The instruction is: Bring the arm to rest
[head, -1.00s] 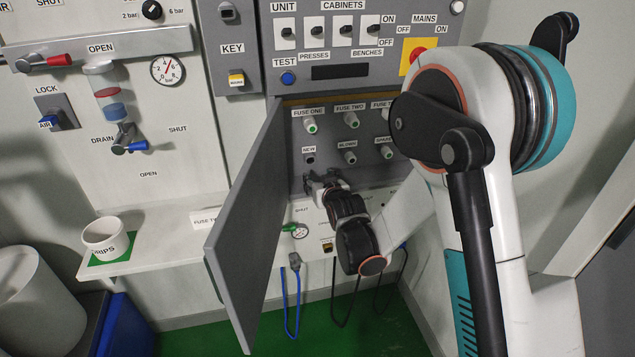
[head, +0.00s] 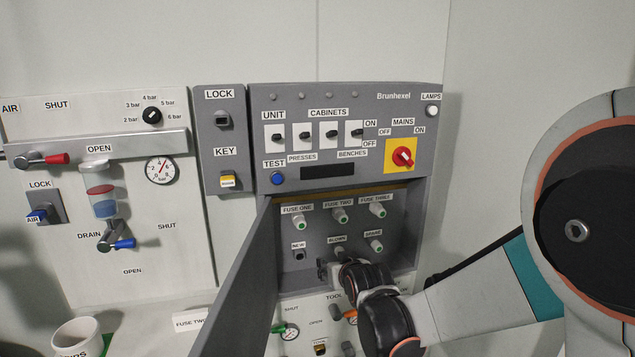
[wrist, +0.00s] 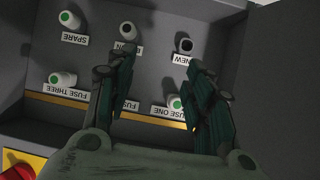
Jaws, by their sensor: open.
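My gripper (head: 328,268) is inside the open fuse cabinet, in front of the lower row near the blown and new places. In the wrist view its two dark fingers (wrist: 162,65) stand apart with nothing between them. My forearm reaches in from the right in the head view. The fuses one (head: 298,220), two (head: 338,215) and three (head: 377,211) sit in the upper row. Below are the blown holder (head: 339,250), the spare fuse (head: 376,245) and the dark new holder (head: 299,254). In the wrist view a finger partly hides the fuse two label.
The cabinet door (head: 240,285) stands open, left of my gripper. Above are the switch panel and the red mains switch (head: 402,157). Below are a gauge (head: 289,332) and valves. A white drips cup (head: 78,338) stands on the shelf at the lower left.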

